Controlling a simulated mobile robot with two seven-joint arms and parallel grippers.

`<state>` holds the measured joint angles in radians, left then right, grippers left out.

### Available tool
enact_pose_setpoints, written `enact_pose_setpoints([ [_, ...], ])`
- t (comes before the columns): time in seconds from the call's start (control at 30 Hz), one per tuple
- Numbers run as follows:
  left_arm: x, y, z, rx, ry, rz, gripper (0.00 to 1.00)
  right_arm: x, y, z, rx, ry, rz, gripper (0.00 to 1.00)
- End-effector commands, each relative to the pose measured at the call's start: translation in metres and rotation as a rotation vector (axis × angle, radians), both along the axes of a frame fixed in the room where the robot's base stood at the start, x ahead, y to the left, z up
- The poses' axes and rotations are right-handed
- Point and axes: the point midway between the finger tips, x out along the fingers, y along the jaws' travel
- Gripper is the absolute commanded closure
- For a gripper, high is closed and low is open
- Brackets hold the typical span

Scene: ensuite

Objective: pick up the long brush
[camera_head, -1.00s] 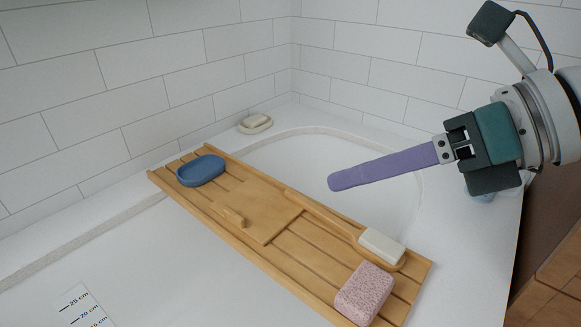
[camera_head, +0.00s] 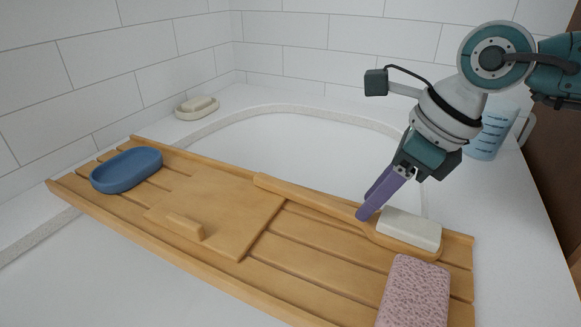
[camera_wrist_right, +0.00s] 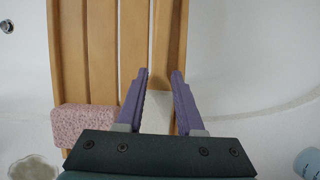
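The long brush (camera_head: 310,199) has a wooden handle and a pale, block-shaped head (camera_head: 410,228). It lies along the far edge of the slatted wooden bath tray (camera_head: 290,262), head to the right. My right gripper (camera_head: 368,205) has purple fingers pointing down at the brush near where handle meets head. In the right wrist view the fingers (camera_wrist_right: 160,75) are apart, with the brush's pale head (camera_wrist_right: 158,108) and handle (camera_wrist_right: 172,45) showing between or beneath them. I cannot tell whether they touch it. My left gripper is not in view.
A pink sponge (camera_head: 415,292) lies close to the brush head. A blue dish (camera_head: 127,170) and a wooden board with a raised block (camera_head: 185,227) are on the tray. A soap dish (camera_head: 197,107) and a measuring jug (camera_head: 488,135) stand on the tub rim.

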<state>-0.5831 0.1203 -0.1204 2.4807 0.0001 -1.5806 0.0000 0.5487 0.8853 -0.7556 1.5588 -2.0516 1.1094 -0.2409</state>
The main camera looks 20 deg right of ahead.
Motion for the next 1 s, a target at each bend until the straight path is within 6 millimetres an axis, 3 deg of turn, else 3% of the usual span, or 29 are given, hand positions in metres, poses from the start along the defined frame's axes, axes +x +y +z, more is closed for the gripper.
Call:
enact_pose_setpoints([
  [0.03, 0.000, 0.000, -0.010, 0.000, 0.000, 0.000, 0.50, 0.002, 0.003, -0.014, 0.002, 0.001, 0.000, 0.64],
  [0.13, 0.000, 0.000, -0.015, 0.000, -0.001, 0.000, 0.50, 0.006, 0.006, -0.025, 0.002, -0.001, -0.001, 0.64],
  [0.43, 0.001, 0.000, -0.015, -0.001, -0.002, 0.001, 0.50, 0.008, 0.007, -0.028, 0.001, -0.001, 0.000, 0.64],
  [0.77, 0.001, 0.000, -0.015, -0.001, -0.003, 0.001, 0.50, 0.008, 0.007, -0.028, 0.001, 0.000, 0.000, 1.00],
  [1.0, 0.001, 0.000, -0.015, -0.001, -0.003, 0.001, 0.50, 0.008, 0.007, -0.028, 0.001, 0.000, 0.000, 1.00],
])
